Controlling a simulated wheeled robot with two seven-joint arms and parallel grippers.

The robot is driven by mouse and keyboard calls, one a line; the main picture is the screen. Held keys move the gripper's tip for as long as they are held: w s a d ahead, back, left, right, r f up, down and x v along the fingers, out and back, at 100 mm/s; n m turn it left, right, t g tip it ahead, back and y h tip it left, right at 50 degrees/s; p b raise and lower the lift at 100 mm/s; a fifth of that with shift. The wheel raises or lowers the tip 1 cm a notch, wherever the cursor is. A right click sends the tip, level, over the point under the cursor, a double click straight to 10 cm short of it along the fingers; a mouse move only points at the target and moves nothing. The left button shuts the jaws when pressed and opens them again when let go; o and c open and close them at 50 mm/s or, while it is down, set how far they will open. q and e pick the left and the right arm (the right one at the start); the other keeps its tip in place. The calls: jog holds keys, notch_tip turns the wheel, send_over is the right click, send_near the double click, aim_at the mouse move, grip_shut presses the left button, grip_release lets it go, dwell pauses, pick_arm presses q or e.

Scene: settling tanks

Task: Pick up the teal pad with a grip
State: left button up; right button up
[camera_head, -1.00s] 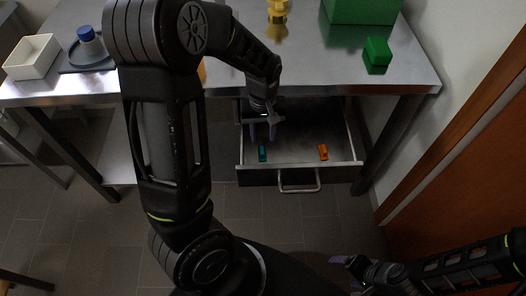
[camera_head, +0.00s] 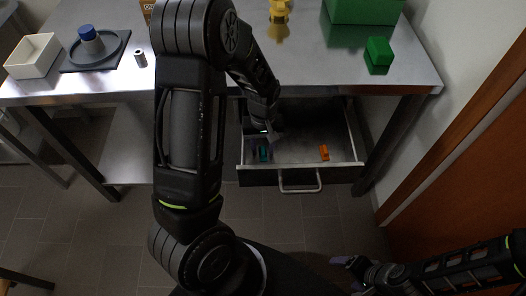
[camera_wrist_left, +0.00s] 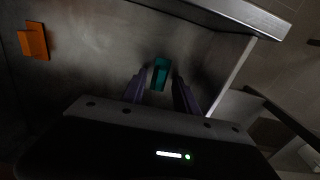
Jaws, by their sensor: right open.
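The teal pad with a grip (camera_head: 264,155) lies at the left side of the open drawer (camera_head: 300,178). It also shows in the left wrist view (camera_wrist_left: 160,72). My left gripper (camera_head: 262,148) is down in the drawer at the pad. In the left wrist view its purple fingers (camera_wrist_left: 161,88) are apart, with the pad between and just beyond their tips; I cannot tell whether they touch it. My right gripper (camera_head: 346,273) is open and empty at the lower right, away from the drawer.
An orange pad (camera_head: 323,152) lies in the drawer to the right, also in the left wrist view (camera_wrist_left: 33,40). On the table stand a white box (camera_head: 33,56), a dark tray (camera_head: 88,62) with a blue-topped item, a small metal cylinder (camera_head: 140,58) and green blocks (camera_head: 378,55).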

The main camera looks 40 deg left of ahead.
pick_arm(q)
jog(key=shift+f, duration=0.3)
dwell(0.4)
grip_shut()
dwell(0.4)
